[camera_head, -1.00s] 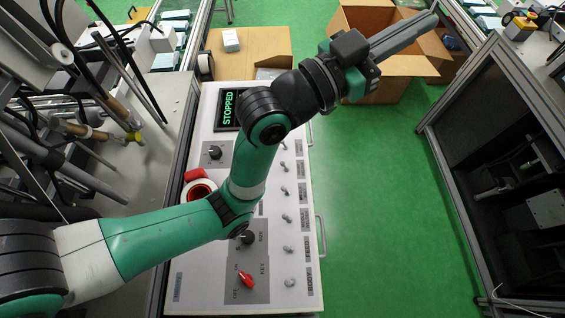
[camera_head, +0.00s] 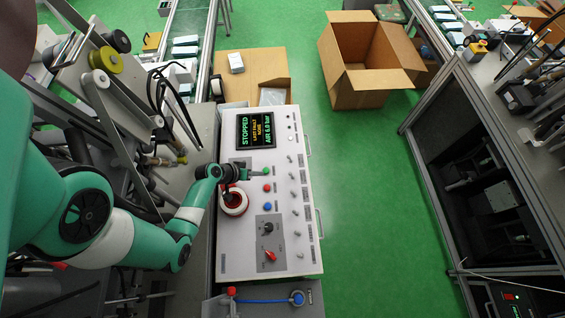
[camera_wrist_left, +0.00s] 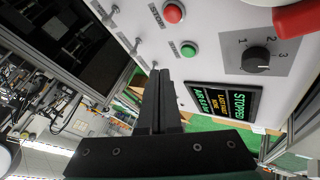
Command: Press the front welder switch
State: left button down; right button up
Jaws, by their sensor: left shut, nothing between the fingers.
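The white control panel (camera_head: 240,262) carries a column of several small metal toggle switches (camera_head: 294,191) along its right side. Their labels are too small to read, so I cannot tell which one is the front welder switch. My left gripper (camera_head: 252,172) is shut and empty over the upper middle of the panel, just left of the green button (camera_head: 266,171). In the left wrist view its closed fingers (camera_wrist_left: 158,75) point at the panel face, near the green button (camera_wrist_left: 188,50) and some toggles (camera_wrist_left: 137,45). Contact cannot be told. My right gripper is not in view.
The screen (camera_head: 256,130) reads STOPPED. A red button (camera_head: 267,188), a blue button (camera_head: 267,207), a large red stop button (camera_head: 234,199), a black knob (camera_head: 268,228) and a red key switch (camera_head: 270,255) share the panel. An open carton (camera_head: 355,85) stands beyond; green floor lies right.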

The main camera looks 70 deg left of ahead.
pick_arm(q)
jog(key=b+x, duration=1.1)
jog(key=shift+s+f+b, duration=0.1)
jog(key=shift+f+b, duration=0.15)
jog(key=shift+b, duration=0.05)
jog(key=shift+w+d+r, duration=0.35)
jog(key=shift+w+r, duration=0.05)
jog(key=shift+w, duration=0.2)
jog(key=shift+w+d+r, duration=0.35)
jog(key=shift+w, duration=0.25)
jog(key=shift+w+d+r, duration=0.15)
jog(key=shift+w+d, duration=0.1)
jog(key=shift+w, duration=0.2)
jog(key=shift+d+p, duration=0.1)
jog(key=shift+p, duration=0.2)
